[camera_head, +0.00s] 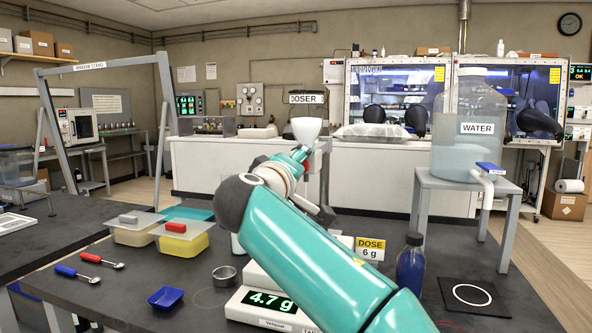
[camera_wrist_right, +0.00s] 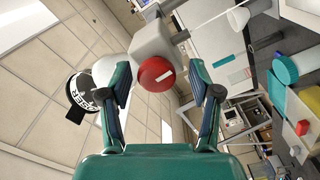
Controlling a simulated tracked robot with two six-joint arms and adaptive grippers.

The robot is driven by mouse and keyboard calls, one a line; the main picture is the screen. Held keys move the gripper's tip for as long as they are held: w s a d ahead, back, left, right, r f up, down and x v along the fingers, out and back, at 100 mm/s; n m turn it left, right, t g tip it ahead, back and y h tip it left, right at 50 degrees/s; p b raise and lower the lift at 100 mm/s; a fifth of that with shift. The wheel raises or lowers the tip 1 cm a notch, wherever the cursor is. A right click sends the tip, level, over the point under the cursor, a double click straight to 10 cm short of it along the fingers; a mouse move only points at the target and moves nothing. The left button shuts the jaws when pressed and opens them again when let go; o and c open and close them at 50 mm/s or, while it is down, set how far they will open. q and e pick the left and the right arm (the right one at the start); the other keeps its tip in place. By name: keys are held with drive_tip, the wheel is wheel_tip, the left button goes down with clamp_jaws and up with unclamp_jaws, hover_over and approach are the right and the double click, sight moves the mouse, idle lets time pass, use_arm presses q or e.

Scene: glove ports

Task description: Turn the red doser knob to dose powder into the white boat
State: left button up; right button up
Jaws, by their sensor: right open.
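The red doser knob (camera_wrist_right: 155,74) with a white pointer mark faces the camera in the right wrist view, on a grey block (camera_wrist_right: 155,38). My right gripper (camera_wrist_right: 158,86) is open, one finger on each side of the knob, with gaps visible on both sides. The scale (camera_head: 268,302) reads 4.7 g, partly behind my arm. I cannot make out the white boat. My left gripper is not in view.
A DOSE 6 g sign (camera_head: 370,247) and a blue bottle (camera_head: 410,265) stand right of my arm. A water tank (camera_head: 468,135) stands on a grey stand.

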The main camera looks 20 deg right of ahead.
drive_tip(key=v, duration=1.2)
